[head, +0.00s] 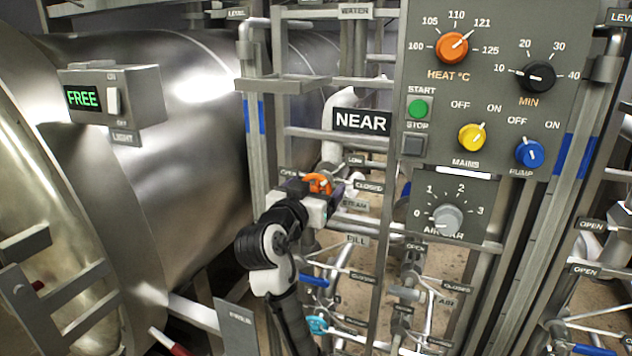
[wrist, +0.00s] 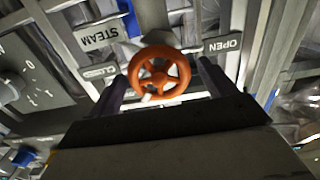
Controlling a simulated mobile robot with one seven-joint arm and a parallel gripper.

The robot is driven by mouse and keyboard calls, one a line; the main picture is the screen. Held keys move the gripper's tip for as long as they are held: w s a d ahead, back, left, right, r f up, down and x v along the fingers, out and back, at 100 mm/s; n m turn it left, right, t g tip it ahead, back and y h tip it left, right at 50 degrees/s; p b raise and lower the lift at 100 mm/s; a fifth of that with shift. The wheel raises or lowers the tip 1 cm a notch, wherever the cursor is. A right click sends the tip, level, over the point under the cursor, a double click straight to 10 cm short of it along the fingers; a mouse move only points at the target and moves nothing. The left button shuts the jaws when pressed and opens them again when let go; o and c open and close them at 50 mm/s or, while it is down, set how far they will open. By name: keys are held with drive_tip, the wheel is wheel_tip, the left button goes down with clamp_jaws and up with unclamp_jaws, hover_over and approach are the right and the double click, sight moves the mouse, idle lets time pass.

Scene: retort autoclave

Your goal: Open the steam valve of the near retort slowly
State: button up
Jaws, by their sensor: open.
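The steam valve has an orange spoked handwheel (head: 318,183) on the pipework left of the control panel, below the NEAR sign (head: 361,121). In the wrist view the handwheel (wrist: 159,73) is upside down, with a STEAM plate (wrist: 100,36) and an OPEN plate (wrist: 222,44) beside it. A pale mark shows on the wheel's rim. My gripper (head: 318,203) is at the wheel in the head view. In the wrist view its two dark fingers (wrist: 165,88) are apart, on either side of the wheel. Whether they touch the rim, I cannot tell.
The control panel (head: 490,90) with knobs stands close on the right. The large steel retort (head: 180,150) fills the left, with a box reading FREE (head: 112,96). A blue-handled valve (head: 313,281) and a cyan handwheel (head: 317,324) sit below. Pipes and frame bars crowd the space.

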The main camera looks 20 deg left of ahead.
drive_tip(key=shift+w, duration=0.35)
drive_tip(key=shift+c, duration=0.4)
drive_tip(key=c, duration=0.9)
